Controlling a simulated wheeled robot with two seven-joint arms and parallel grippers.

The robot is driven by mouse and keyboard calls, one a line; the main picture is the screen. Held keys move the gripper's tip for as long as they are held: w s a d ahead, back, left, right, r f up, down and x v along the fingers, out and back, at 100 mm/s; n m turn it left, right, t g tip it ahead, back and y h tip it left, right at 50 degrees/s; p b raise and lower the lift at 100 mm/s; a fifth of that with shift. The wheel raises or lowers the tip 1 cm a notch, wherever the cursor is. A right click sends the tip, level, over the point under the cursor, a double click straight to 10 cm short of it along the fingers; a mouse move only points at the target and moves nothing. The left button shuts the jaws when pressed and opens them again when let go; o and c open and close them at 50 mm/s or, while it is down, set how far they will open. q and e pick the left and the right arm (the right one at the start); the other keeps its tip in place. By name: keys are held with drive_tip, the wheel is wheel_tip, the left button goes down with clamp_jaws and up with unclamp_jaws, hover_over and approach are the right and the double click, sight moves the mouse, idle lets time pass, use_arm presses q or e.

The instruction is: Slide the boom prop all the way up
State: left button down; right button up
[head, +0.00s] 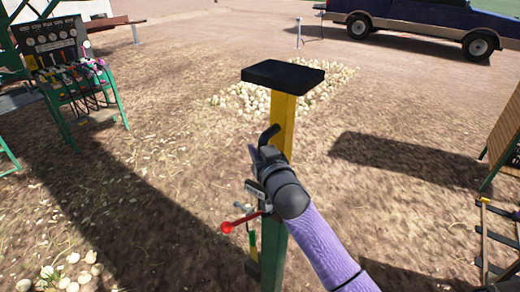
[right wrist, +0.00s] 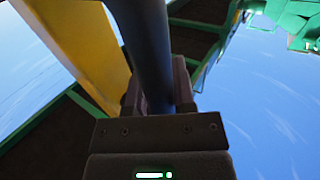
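The boom prop is a yellow post (head: 281,125) with a flat black pad (head: 283,75) on top. It stands upright out of a green sleeve (head: 272,255). A bent black handle (head: 268,134) sticks out from the post's side. My right gripper (head: 262,162) is at this handle. In the right wrist view its fingers (right wrist: 157,88) sit on both sides of the dark handle bar (right wrist: 145,40) and look closed on it, with the yellow post (right wrist: 85,50) to the left. My arm hides part of the post and sleeve. My left gripper is out of view.
A red-knobbed lever (head: 228,227) juts left from the sleeve below my gripper. A control panel (head: 62,50) with levers stands at the far left. A blue pickup (head: 425,22) is at the back right. Onions (head: 240,100) lie behind the post. Open dirt surrounds it.

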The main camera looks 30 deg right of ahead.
clamp_jaws()
idle(1.0)
